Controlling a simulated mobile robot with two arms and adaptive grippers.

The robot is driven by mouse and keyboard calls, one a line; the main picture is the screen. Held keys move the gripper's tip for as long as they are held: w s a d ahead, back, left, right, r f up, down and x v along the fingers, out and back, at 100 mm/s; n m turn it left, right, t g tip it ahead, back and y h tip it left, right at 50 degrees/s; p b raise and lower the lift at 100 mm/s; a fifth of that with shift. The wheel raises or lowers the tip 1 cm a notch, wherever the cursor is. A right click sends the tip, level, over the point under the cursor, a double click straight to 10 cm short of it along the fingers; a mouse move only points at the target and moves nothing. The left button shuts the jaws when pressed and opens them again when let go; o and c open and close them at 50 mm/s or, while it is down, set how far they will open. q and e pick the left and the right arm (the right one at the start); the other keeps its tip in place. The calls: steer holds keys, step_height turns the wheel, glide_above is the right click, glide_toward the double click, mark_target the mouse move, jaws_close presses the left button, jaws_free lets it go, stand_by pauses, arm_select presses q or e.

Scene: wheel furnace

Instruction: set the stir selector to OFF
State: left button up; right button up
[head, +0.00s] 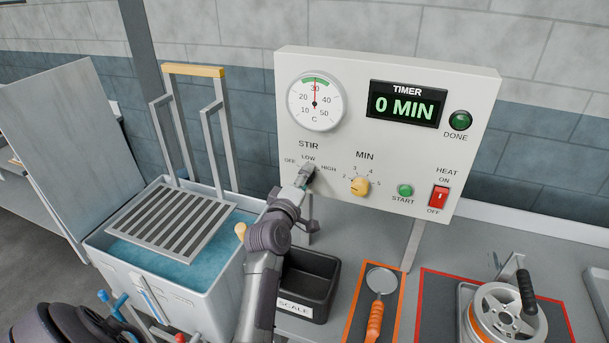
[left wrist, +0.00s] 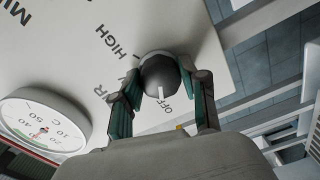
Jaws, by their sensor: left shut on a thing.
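The stir selector is a dark round knob (left wrist: 160,72) with a white pointer mark, on the pale control panel (head: 350,225). In the left wrist view the mark points down toward the OFF label; HIGH lies at the upper left and LOW is partly covered by a finger. My left gripper (head: 307,175) is at the knob below the STIR lettering, and hides most of it in the head view. In the left wrist view its two fingers (left wrist: 162,98) are shut on the knob from both sides. My right gripper is not in view.
The panel also holds a dial gauge (head: 316,101), a timer reading 0 MIN (head: 405,105), a yellowish MIN knob (head: 360,186), a green START button (head: 405,191) and a red HEAT switch (head: 439,197). A bath with a grate (head: 170,222) stands left; a black bin (head: 310,280) lies below.

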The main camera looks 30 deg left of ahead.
arm_select(q)
steer(key=shift+n, duration=0.3)
steer(key=o, duration=1.1)
